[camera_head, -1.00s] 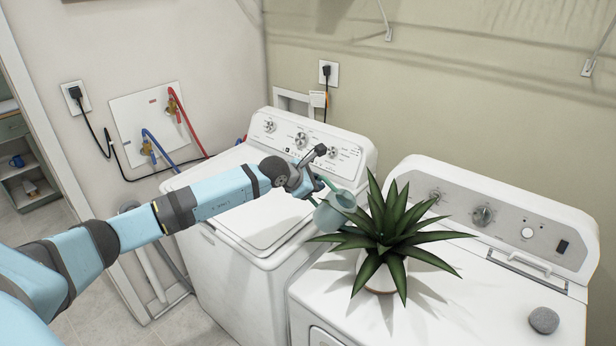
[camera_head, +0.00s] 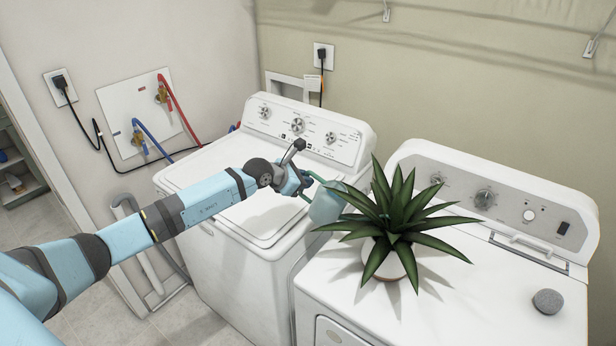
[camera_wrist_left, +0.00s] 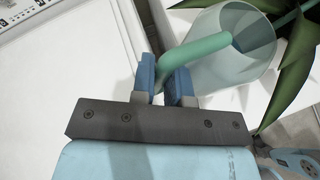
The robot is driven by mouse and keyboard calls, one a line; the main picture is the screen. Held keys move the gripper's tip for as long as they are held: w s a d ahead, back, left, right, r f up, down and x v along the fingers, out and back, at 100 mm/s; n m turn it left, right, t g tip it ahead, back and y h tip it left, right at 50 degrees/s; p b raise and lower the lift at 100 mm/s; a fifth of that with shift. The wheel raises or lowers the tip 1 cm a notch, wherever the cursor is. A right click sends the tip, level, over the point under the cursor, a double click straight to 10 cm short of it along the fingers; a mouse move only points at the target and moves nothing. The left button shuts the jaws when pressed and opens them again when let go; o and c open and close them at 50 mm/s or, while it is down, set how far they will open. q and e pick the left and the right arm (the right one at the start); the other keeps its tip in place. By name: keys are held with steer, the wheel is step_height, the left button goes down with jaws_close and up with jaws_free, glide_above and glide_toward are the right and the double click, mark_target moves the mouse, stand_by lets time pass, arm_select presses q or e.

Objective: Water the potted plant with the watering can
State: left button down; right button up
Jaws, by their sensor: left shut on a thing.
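The green watering can (camera_head: 326,207) is held in the air just left of the plant, above the gap between the two machines. My left gripper (camera_head: 309,181) is shut on its handle. The left wrist view shows the handle (camera_wrist_left: 205,45) between the two blue fingertips (camera_wrist_left: 165,80) and the can's open, pale body (camera_wrist_left: 235,60) beyond. The spout is partly hidden by the leaves. The potted plant (camera_head: 398,212), with long pointed green leaves, stands upright in a white pot (camera_head: 392,264) on the right machine.
The right white machine (camera_head: 450,310) carries a grey round stone (camera_head: 547,301) near its right side. The left white machine (camera_head: 225,170) has a clear lid under my arm. Hoses and a power cord hang on the left wall.

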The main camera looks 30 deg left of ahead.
arm_select(q)
steer(key=a+f+n+h+b, duration=0.1)
steer(key=a+f+b, duration=0.3)
steer(key=a+b, duration=0.4)
steer(key=shift+s+n+t+h+b, duration=0.25)
steer(key=shift+n+t+h+b, duration=0.25)
steer(key=shift+b, duration=2.25)
steer(key=s+d+r+m+g+h+p, duration=0.2)
steer(key=s+d+p, duration=0.2)
steer(key=s+d, duration=0.4)
steer(key=s+d+r+m+g+h+p, duration=0.2)
steer(key=s+d+p, duration=0.3)
steer(key=d, duration=1.1)
steer(key=s+r+m, duration=0.1)
steer(key=s, duration=0.2)
steer(key=shift+s+d+r+h, duration=0.25)
steer(key=shift+s+d+h, duration=0.05)
steer(key=shift+d, duration=0.05)
